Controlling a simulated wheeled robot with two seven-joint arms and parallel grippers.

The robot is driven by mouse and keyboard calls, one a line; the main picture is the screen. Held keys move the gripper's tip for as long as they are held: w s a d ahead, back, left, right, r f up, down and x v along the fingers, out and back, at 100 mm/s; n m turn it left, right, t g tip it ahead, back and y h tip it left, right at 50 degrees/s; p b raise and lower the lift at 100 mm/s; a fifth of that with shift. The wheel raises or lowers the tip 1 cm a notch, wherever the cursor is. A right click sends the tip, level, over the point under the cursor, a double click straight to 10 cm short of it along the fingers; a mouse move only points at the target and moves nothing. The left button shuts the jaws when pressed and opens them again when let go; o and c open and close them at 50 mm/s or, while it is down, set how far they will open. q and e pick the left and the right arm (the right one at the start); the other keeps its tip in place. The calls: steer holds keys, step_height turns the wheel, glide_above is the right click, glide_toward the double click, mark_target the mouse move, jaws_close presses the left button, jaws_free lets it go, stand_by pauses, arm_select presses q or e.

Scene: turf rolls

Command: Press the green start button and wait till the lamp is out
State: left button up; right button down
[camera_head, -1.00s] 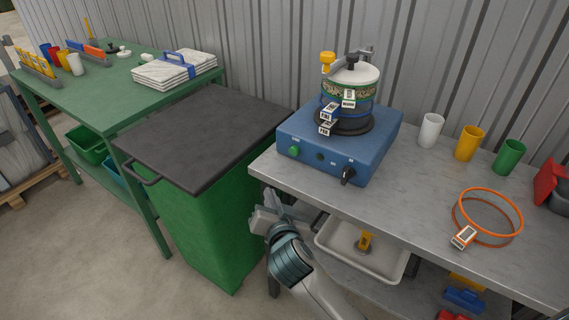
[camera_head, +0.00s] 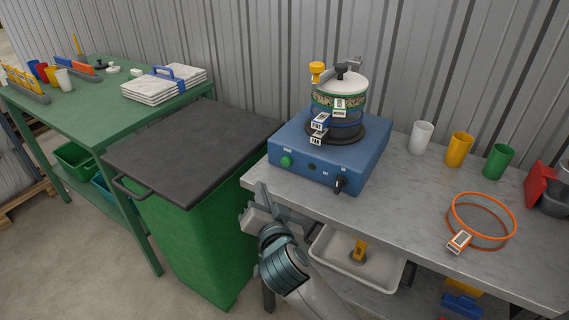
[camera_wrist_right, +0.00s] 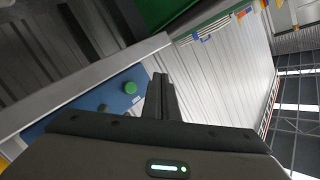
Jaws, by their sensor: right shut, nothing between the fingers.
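The green start button (camera_head: 286,161) is on the front left of a blue sieve shaker (camera_head: 328,150), which stands on the grey bench. To its right on the same front are a small dark round spot, probably the lamp (camera_head: 312,167), looking unlit, and a black knob (camera_head: 340,184). A stack of sieves (camera_head: 338,103) sits on the shaker. My right gripper (camera_head: 264,196) is shut and empty, below and left of the button, in front of the bench edge. The right wrist view shows the button (camera_wrist_right: 130,88) left of the shut fingers (camera_wrist_right: 161,80), apart from them. My left gripper is not in view.
A green bin with a dark lid (camera_head: 190,150) stands left of the bench. White, yellow and green cups (camera_head: 459,149) and an orange-rimmed sieve (camera_head: 481,222) are on the bench at right. A pale tray (camera_head: 357,262) is below.

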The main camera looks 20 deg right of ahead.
mark_target(286, 162)
steer(key=w+d, duration=0.4)
steer(key=d, duration=0.1)
steer(key=shift+w+d, duration=0.15)
steer(key=shift+d, duration=0.15)
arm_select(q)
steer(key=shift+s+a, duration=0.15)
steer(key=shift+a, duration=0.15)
arm_select(e)
steer(key=shift+w+d, duration=0.3)
steer(key=shift+d, duration=0.1)
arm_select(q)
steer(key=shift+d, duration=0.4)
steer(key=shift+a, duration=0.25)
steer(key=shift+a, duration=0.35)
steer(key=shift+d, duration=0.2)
